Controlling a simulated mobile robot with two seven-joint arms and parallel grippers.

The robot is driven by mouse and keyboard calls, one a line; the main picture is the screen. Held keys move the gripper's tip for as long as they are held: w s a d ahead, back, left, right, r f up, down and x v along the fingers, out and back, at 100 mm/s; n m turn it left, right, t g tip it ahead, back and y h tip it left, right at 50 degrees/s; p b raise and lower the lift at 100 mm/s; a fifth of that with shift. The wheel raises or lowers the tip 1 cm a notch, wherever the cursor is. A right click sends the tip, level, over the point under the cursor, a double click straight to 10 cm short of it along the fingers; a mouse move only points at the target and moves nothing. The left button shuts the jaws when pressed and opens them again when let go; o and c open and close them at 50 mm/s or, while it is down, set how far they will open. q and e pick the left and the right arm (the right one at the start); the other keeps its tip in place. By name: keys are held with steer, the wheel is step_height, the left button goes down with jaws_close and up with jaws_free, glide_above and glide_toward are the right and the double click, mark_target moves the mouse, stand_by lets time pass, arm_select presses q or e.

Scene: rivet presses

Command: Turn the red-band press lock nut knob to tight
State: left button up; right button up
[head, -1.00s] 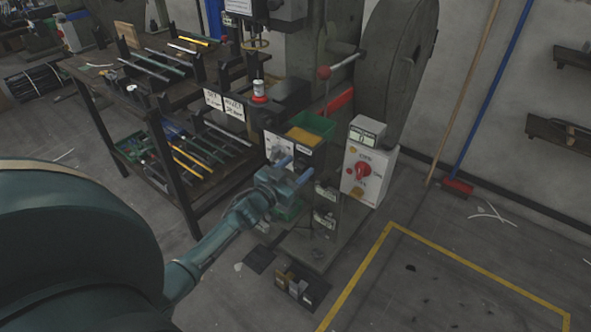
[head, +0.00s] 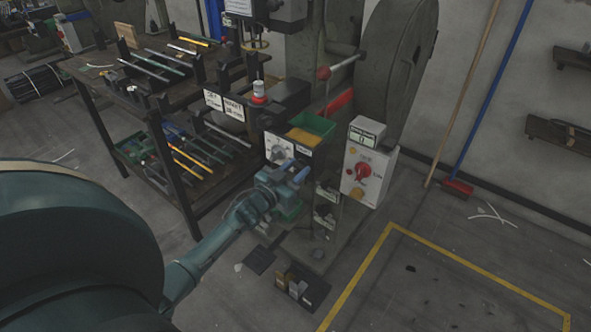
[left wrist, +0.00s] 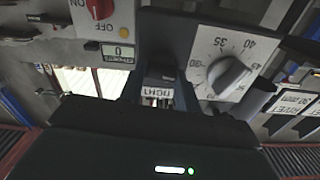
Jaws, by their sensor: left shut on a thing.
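The red-band press (head: 280,98) stands at the centre of the head view, with a red-banded cylinder (head: 259,96) on it. My left gripper (head: 292,170) is at the front of the press, below the green tray and just below the white dial. It is shut on the lock nut knob, which is mostly hidden by the fingers and the dark gripper body. My right gripper is not in view.
A numbered dial with a grey knob (left wrist: 228,77) is close beside the gripper. A white control box (head: 367,170) with a red switch and a display stands to the right. A green tray (head: 312,124) is above. A rack of rods (head: 150,115) is at left.

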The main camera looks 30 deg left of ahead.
arm_select(q)
steer(key=shift+m, duration=0.3)
steer(key=m+b, duration=0.1)
steer(key=m, duration=0.4)
steer(key=shift+d+f+m, duration=0.1)
steer(key=shift+f+m, duration=0.05)
steer(key=shift+m, duration=0.25)
steer(key=m+b, duration=0.1)
steer(key=m, duration=0.2)
steer(key=shift+f+m, duration=0.1)
steer(key=shift+m, duration=0.2)
steer(key=m+b, duration=0.1)
steer(key=m, duration=0.1)
steer(key=shift+d+m, duration=0.1)
steer(key=shift+m, duration=0.2)
steer(key=shift+m+b, duration=0.3)
steer(key=shift+m, duration=0.8)
steer(key=shift+m+b, duration=0.55)
steer(key=shift+m, duration=0.25)
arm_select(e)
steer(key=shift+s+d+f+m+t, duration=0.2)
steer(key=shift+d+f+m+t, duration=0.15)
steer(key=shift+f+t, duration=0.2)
arm_select(q)
steer(key=shift+m, duration=0.3)
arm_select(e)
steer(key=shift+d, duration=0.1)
